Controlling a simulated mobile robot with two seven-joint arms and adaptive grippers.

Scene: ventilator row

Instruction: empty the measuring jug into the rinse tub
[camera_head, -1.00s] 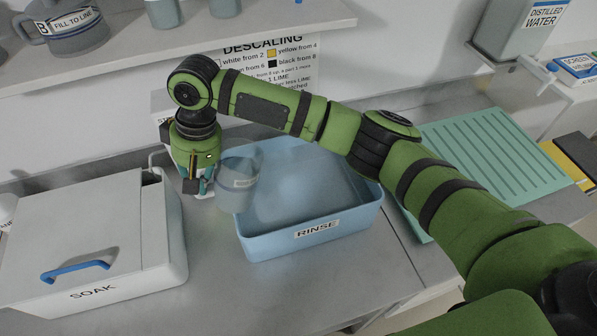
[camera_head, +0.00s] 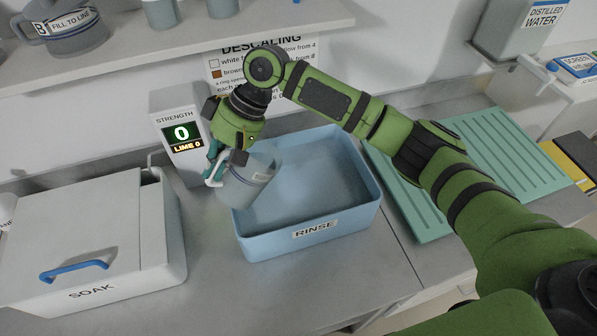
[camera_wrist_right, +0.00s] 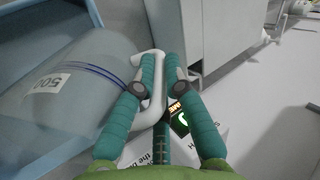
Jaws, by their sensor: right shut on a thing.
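The measuring jug (camera_head: 240,186) is a translucent grey-blue cup with a white handle, held at the left rim of the rinse tub. It leans to the right, its mouth end over the tub's left side. My right gripper (camera_head: 214,163) is shut on the jug's handle. In the right wrist view the fingers (camera_wrist_right: 160,80) close around the white handle, and the jug (camera_wrist_right: 90,65) shows a "500" mark and blue lines. The light blue rinse tub (camera_head: 345,229) stands on the counter, labelled RINSE. Whether liquid is in the jug or flowing I cannot tell. My left gripper is out of view.
A strength meter (camera_head: 182,158) reading 0 and LIME 0 stands just behind my right gripper. The lidded SOAK box (camera_head: 85,235) is at the left. A green ribbed drain mat (camera_head: 500,150) lies right of the tub. A shelf (camera_head: 290,30) runs above.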

